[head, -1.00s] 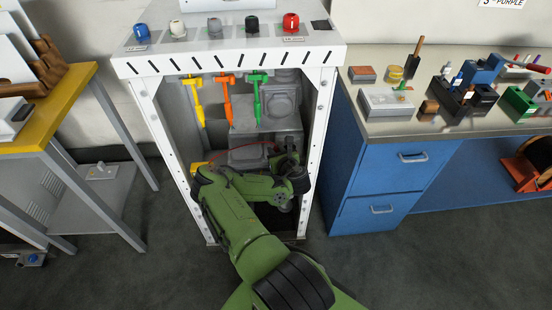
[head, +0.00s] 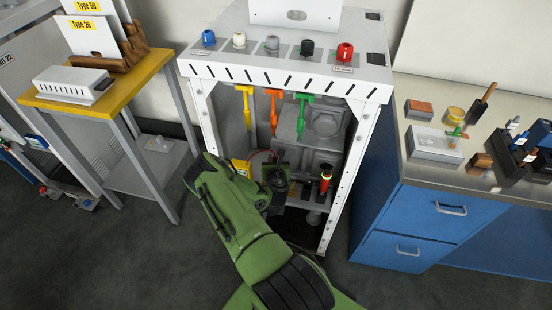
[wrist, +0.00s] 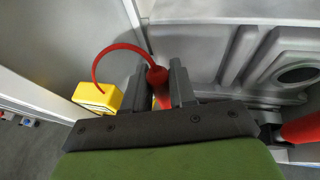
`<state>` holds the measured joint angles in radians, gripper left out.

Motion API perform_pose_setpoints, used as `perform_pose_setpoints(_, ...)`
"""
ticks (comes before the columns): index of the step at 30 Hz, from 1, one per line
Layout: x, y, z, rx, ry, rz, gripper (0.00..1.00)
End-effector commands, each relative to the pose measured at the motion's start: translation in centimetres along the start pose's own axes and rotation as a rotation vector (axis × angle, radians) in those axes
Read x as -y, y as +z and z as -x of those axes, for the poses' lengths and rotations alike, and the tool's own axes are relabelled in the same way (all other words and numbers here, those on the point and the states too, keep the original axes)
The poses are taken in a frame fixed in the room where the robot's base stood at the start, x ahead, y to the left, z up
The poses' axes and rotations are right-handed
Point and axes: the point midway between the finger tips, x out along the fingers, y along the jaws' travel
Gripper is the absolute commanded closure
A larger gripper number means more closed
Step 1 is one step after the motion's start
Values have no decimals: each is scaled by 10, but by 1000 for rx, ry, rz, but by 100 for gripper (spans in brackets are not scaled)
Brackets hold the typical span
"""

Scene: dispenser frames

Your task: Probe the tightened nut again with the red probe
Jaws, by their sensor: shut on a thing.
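The red probe (wrist: 157,78) is in my gripper (wrist: 163,88) in the wrist view, between the two dark fingers, which are shut on it. A red cable arcs from its top to a yellow box (wrist: 97,98) on the left. The box also shows inside the cabinet in the head view (head: 240,167). My gripper is inside the lower part of the white cabinet (head: 205,125), and its fingertips are hard to make out in the head view. I cannot make out the tightened nut.
Yellow (head: 246,105), orange (head: 273,112) and green (head: 301,118) hanging parts are above my arm. Grey machinery (head: 322,128) fills the cabinet's back right. The cabinet's right post (head: 350,170) stands near. A blue drawer unit (head: 430,210) is to the right.

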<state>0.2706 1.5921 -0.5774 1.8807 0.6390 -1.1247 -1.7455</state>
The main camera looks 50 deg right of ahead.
Motion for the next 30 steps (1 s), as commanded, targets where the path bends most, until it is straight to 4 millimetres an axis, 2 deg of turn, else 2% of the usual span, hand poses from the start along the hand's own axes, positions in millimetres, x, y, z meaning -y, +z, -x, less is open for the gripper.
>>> perform_pose_setpoints(5,0,-1,0,-2,1,3,100)
perform_pose_setpoints(19,0,-47,-20,0,3,2,100)
perform_pose_setpoints(30,0,-51,-21,0,2,1,100)
